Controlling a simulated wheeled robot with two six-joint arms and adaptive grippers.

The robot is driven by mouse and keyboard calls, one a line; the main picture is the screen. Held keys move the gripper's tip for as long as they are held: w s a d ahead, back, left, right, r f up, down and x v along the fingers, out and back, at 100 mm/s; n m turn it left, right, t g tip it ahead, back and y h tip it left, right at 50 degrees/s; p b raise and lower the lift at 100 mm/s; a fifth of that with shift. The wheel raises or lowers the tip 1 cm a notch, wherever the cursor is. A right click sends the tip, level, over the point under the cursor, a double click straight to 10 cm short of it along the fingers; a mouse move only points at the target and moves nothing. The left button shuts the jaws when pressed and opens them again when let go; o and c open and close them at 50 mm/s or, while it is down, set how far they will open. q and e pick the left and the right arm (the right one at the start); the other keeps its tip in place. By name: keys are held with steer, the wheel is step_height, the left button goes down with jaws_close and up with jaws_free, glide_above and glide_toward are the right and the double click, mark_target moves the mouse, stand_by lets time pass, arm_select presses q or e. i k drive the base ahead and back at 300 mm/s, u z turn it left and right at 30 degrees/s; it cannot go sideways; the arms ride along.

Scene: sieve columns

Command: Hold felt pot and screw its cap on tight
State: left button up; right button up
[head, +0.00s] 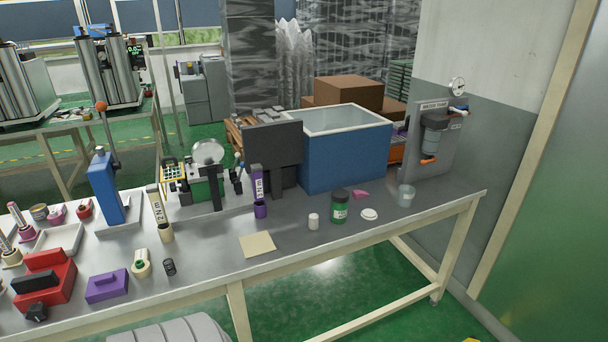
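A green pot (339,213) with a pale label and a dark top stands upright on the grey bench, right of centre. It looks most like the felt pot, but its label is too small to read. I cannot tell whether its dark top is a screwed-on cap or an open mouth. A white round disc (369,214), possibly a cap, lies flat just right of it. A small white bottle (313,221) stands to its left. Neither of my grippers shows in the head view.
A clear cup (405,195) and a pink piece (360,195) are near the pot. A blue bin (345,155) stands behind. The bench front (340,245) is clear.

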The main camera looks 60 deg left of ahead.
mark_target(339, 211)
steer(key=k, duration=0.25)
steer(key=u, duration=1.45)
